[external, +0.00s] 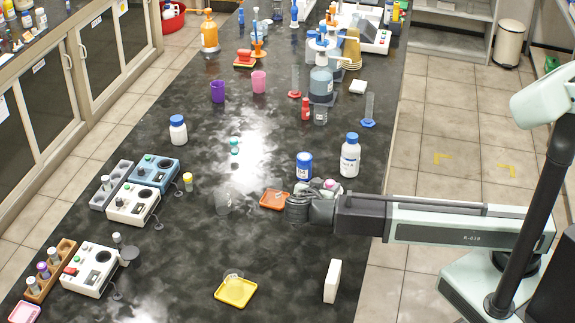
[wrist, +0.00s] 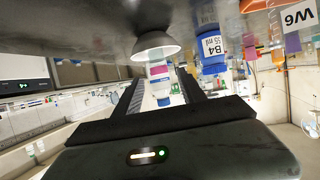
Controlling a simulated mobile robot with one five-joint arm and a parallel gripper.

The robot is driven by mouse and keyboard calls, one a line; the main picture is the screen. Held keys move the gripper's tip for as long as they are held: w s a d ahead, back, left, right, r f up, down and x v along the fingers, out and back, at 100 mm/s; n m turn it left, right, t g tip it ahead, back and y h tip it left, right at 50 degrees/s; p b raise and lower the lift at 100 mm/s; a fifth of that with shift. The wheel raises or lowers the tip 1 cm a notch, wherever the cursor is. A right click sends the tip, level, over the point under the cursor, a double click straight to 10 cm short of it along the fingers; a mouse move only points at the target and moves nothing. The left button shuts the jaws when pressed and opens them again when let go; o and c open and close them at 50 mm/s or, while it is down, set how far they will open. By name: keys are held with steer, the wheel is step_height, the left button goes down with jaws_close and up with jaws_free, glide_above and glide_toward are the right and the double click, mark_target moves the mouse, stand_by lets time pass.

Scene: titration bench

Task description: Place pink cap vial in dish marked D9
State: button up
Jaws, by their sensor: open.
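In the external view a small pink cap (external: 330,184), likely the vial's, shows just behind my gripper (external: 298,208); the rest of it is hidden. In the wrist view, which looks upside down, a white container with a pink band (wrist: 160,72) shows between my spread fingers (wrist: 160,98). I cannot tell whether it is the same vial. My gripper is open, low over the bench, and holds nothing I can see. An orange dish (external: 267,200) lies just left of my gripper. A yellow dish (external: 235,299) and a pink dish (external: 24,313) lie nearer the front. No D9 mark is legible.
A white block (external: 332,281) stands in front.

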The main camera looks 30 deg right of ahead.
steer(key=p+v, duration=0.1)
steer(key=v, duration=0.3)
steer(key=shift+s+a+r, duration=0.1)
steer(key=shift+s+a, duration=0.05)
steer(key=shift+a, duration=0.05)
steer(key=w+d+r+n+g+h+p, duration=0.1)
steer(key=w+d+r+n+g+p, duration=0.15)
steer(key=d, duration=0.85)
steer(key=w+d+r+n+g+h+p, duration=0.1)
steer(key=w+d+r+g+h, duration=0.15)
steer(key=d, duration=0.95)
steer(key=s+d+f+n+g+y+p, duration=0.1)
steer(key=s+d+f+n+g+y, duration=0.1)
steer(key=d+f+n+y, duration=0.5)
steer(key=shift+s+d+f+g+y+p, duration=0.4)
steer(key=shift+d+f+y, duration=1.75)
steer(key=shift+f+y, duration=1.65)
